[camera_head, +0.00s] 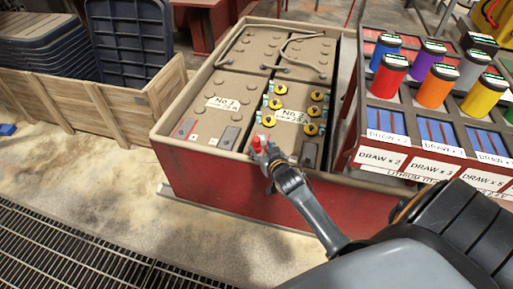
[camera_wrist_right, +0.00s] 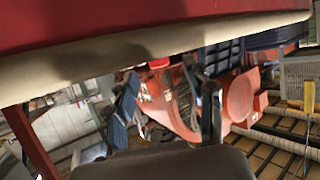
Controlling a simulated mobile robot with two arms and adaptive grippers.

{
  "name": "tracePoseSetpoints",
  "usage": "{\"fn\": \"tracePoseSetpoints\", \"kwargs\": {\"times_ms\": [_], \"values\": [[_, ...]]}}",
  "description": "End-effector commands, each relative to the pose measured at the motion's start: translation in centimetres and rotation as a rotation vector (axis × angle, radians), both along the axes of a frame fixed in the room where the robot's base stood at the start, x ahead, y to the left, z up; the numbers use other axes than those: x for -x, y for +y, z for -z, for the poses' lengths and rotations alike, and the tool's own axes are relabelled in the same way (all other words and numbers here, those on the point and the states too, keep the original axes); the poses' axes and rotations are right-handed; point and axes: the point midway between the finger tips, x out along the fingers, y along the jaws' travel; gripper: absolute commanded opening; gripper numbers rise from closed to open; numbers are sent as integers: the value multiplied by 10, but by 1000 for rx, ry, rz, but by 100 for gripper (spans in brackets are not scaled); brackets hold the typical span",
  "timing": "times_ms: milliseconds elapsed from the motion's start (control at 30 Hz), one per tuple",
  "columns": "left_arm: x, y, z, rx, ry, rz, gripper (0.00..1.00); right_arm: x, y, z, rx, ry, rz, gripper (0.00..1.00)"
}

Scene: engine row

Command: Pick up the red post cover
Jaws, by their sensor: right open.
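The red post cover (camera_head: 258,142) is a small red piece at the near left corner of the battery labelled No 2 (camera_head: 291,117), close to the tray's front rim. My right gripper (camera_head: 269,160) reaches in from the lower right, with its fingertips right at the cover. It is open, and its fingers partly hide the cover. I cannot tell whether they touch it. In the right wrist view, the two fingers (camera_wrist_right: 165,88) stand apart, with a small red piece (camera_wrist_right: 158,63) between their tips. My left gripper is not in view.
The red tray's tan rim (camera_head: 205,149) runs just under my right gripper. A rack with several coloured cylinders (camera_head: 435,86) and DRAW labels stands close on the right. A wooden crate (camera_head: 120,115) stands at left. Floor grating (camera_head: 70,250) lies at lower left.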

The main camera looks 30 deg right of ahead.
Motion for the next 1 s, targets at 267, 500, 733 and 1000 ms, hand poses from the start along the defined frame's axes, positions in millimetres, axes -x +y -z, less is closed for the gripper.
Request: {"fn": "tracePoseSetpoints", "kwargs": {"times_ms": [267, 500, 733, 1000], "values": [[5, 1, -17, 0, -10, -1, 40, -16, -5, 7, 2, -1, 1, 53], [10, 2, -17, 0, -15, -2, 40, -45, -14, 21, 2, 0, 0, 53], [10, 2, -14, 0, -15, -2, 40, -57, -17, 25, 0, 1, 0, 53], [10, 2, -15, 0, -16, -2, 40, -57, -17, 25, 0, 1, 0, 33]]}}
